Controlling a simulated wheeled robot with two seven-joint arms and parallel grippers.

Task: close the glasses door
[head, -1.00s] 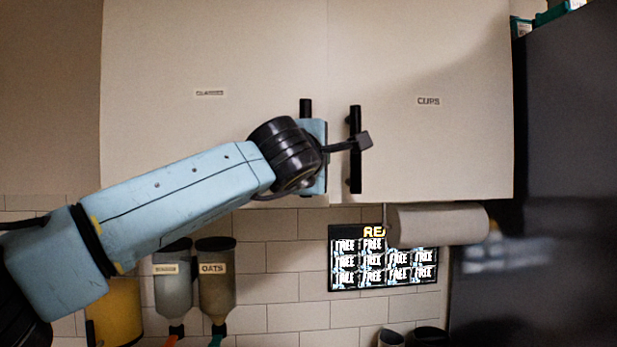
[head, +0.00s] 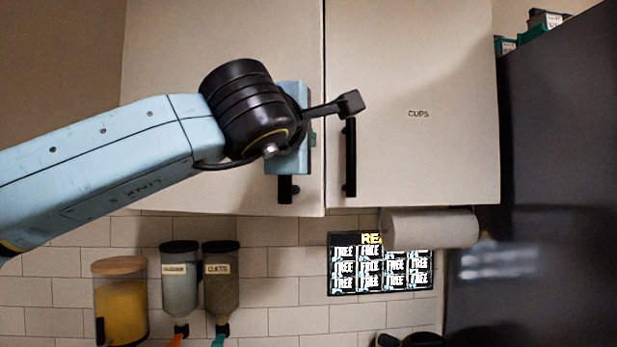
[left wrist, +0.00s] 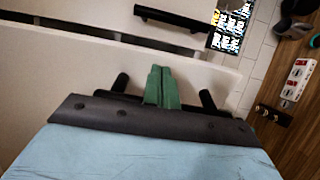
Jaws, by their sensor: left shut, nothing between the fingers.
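The glasses door (head: 225,190) is the pale left cabinet door, and my left arm covers its label. Its right edge reaches slightly lower than the cups door, and a dark gap shows beside it in the left wrist view (left wrist: 60,75), so it looks slightly ajar. Its black bar handle (head: 286,190) is mostly behind my gripper; its two ends show either side of the fingers in the wrist view (left wrist: 207,100). My left gripper (left wrist: 162,84) has its green fingers together and empty, over the door by the handle. It also shows in the head view (head: 312,138).
The cups door (head: 420,160) with its black handle (head: 350,160) is on the right, next to a dark tall unit (head: 550,190). Below hang a paper roll (head: 430,228), a menu screen (head: 380,270) and two dispensers (head: 220,275). A yellow-filled jar (head: 120,310) stands lower left.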

